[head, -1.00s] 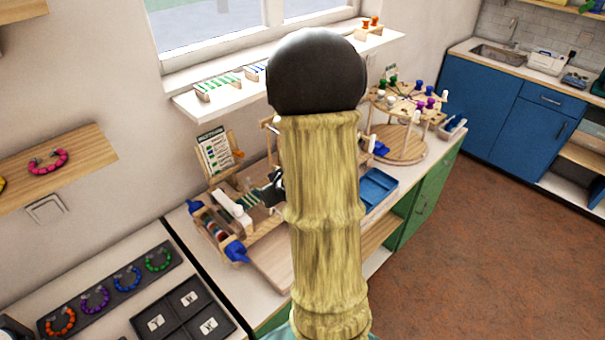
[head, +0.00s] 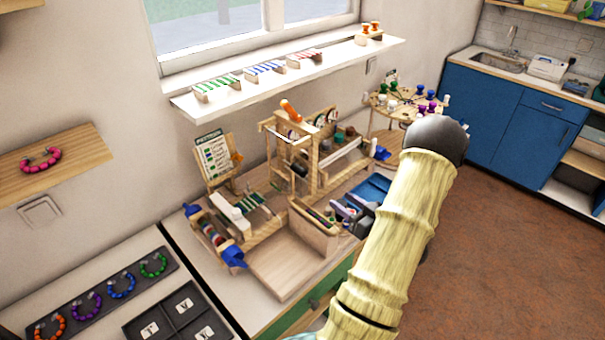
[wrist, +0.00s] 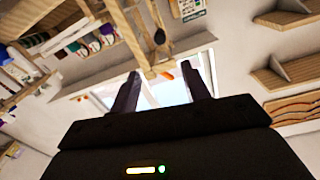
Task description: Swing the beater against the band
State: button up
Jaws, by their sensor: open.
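The small wooden loom stands on the counter in the head view. Its upright frame (head: 313,160), which looks like the beater, has an orange piece (head: 290,111) on top. A green-and-white striped strip, likely the band (head: 256,203), lies to the frame's left. My gripper (wrist: 163,84) is open and empty in the wrist view, with a wooden upright (wrist: 142,42) beyond the fingertips and no visible contact.
A card stand (head: 214,154) stands at the loom's back left. A blue tray (head: 373,189) and a round peg stand (head: 400,104) are to the right. A sill shelf (head: 235,95) runs above. A dark bead board (head: 105,292) lies on the left counter.

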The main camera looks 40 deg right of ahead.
aim_at(305, 174)
jog(key=shift+w, duration=0.1)
jog(key=w+p, duration=0.2)
jog(key=w, duration=0.3)
jog(key=w+p, duration=0.2)
jog(key=w, duration=0.4)
jog(key=w+p, duration=0.2)
jog(key=w, duration=0.4)
jog(key=shift+w+a, duration=0.15)
jog(key=shift+a, duration=0.2)
grip_shut()
